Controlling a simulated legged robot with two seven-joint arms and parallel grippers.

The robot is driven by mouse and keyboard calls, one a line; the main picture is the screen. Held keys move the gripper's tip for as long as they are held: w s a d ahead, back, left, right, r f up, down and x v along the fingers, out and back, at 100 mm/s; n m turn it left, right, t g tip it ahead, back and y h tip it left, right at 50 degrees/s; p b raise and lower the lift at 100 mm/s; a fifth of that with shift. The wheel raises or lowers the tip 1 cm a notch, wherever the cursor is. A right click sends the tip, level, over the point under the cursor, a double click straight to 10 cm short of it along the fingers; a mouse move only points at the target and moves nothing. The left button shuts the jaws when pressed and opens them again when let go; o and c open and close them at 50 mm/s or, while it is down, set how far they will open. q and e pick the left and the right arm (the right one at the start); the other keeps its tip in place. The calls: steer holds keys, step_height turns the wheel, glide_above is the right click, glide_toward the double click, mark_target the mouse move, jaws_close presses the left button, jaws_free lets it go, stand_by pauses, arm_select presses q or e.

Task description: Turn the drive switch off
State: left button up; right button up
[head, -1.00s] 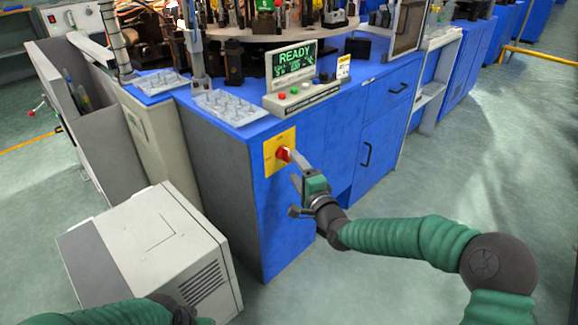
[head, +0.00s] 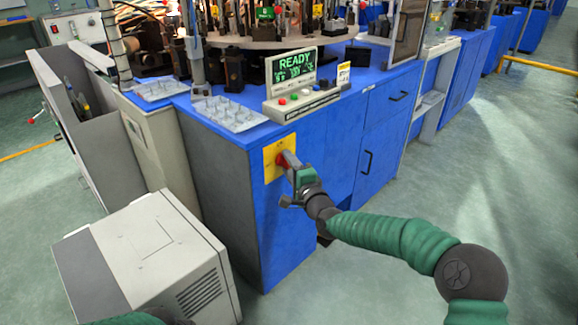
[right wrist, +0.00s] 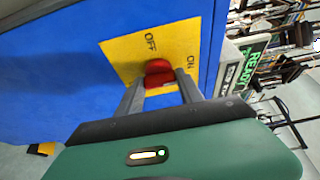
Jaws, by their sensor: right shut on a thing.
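The drive switch is a red knob (right wrist: 158,70) on a yellow plate (head: 270,171) on the side of the blue cabinet. In the right wrist view the plate (right wrist: 118,55) carries the word OFF to the upper left of the knob and ON to its right. My right gripper (head: 287,159) is at the knob, its fingers on either side of it and shut on it. In the right wrist view the fingers (right wrist: 162,84) partly hide the knob's lower part. I cannot tell exactly which label the knob points to. Only a bit of my left arm shows at the bottom left.
A control box (head: 300,100) with a green READY screen (head: 294,66) stands on the blue cabinet (head: 222,175) above the switch. A pale boxy unit (head: 150,255) stands on the floor at the lower left. The floor to the right is clear.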

steer(key=shift+f, duration=0.15)
steer(key=shift+c, duration=1)
steer(key=shift+f, duration=0.15)
steer(key=n+b, duration=0.1)
steer(key=n+t+b, duration=0.1)
steer(key=n, duration=0.1)
steer(key=shift+f+y, duration=0.2)
steer(key=shift+y, duration=0.1)
steer(key=n+y+b, duration=0.1)
steer(key=n, duration=0.2)
steer(key=n+t+y, duration=0.1)
steer(key=n, duration=0.2)
steer(key=shift+f+b, duration=0.2)
steer(key=shift+b, duration=0.2)
steer(key=n+y, duration=0.1)
steer(key=n, duration=0.2)
steer(key=n+y, duration=0.2)
steer(key=n, duration=0.1)
steer(key=shift+g+b, duration=0.3)
steer(key=shift+b, duration=0.1)
steer(key=n+g+y, duration=0.1)
steer(key=n, duration=0.2)
steer(key=n+g+y, duration=0.1)
steer(key=n+y, duration=0.1)
steer(key=n, duration=0.2)
steer(key=shift+w+d, duration=0.15)
steer(key=shift+n, duration=0.3)
